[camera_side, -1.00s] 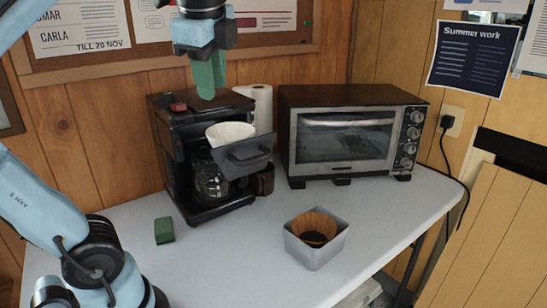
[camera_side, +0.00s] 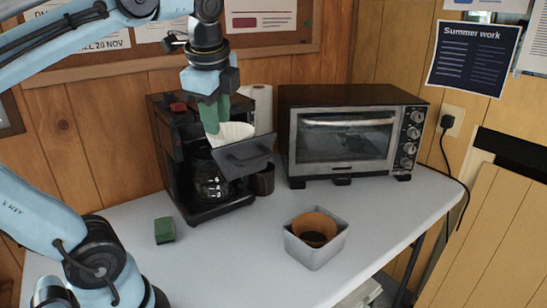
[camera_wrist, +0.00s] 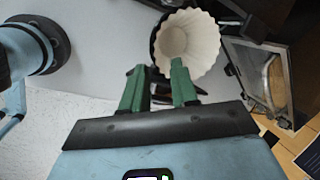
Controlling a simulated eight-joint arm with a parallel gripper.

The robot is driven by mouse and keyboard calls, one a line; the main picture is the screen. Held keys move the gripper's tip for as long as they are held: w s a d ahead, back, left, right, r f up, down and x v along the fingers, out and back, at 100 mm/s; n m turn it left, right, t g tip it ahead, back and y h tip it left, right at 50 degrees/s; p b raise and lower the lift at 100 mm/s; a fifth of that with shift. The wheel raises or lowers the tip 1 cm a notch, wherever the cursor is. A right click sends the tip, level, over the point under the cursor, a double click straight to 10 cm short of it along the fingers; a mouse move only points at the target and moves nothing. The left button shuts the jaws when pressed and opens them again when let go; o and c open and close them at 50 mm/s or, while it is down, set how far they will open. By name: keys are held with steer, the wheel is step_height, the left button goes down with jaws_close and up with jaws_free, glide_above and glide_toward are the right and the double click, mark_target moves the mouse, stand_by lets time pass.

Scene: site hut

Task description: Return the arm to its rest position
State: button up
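My gripper (camera_side: 213,117) has two green fingers pointing down and is in front of the upper part of the black coffee maker (camera_side: 168,150), close to the white paper filter (camera_side: 236,132). In the wrist view the fingers of my gripper (camera_wrist: 158,66) stand apart with nothing held between them. The fluted filter (camera_wrist: 187,42) shows just beyond the fingertips. In the side view the fingers overlap its left edge, and I cannot tell whether they touch it. The filter sits in the dark swung-out basket (camera_side: 246,157), above the glass carafe (camera_side: 210,184).
A toaster oven (camera_side: 345,143) stands to the right, with a paper roll (camera_side: 262,106) behind the basket. A grey bin (camera_side: 315,250) holding a brown used filter (camera_side: 314,228) and a green sponge (camera_side: 164,230) are on the white table (camera_side: 235,262). The front of the table is mostly clear.

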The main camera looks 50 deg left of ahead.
mark_target(219, 139)
steer(key=x, duration=0.4)
steer(key=shift+a+f, duration=0.1)
steer(key=shift+f, duration=0.7)
steer(key=shift+r, duration=0.3)
